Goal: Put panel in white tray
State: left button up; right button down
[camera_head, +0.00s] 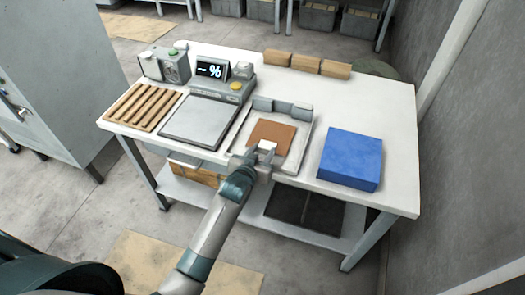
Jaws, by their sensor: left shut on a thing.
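A flat brown panel (271,131) is over the white tray (297,159) at the table's front middle. I cannot tell whether it rests on the tray floor or is held just above it. My left gripper (264,148) reaches in from below and is shut on the panel's near edge. The gripper hides that edge and part of the tray's front rim. My right gripper is not in view.
On the white table (385,101), a blue block (350,158) stands right of the tray. A grey device with a flat plate (200,121) and a slatted wooden rack (142,107) are to the left. Several wooden blocks (305,64) line the back edge.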

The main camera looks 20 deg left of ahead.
pick_arm(q)
jog(key=o, duration=0.8)
jog(key=shift+o, duration=1.4)
jog(key=shift+s+r, duration=0.1)
jog(key=b+v, duration=0.1)
jog(key=v, duration=1)
jog(key=shift+s+r+b, duration=0.25)
jog(key=shift+s+b, duration=0.1)
jog(key=shift+f, duration=0.1)
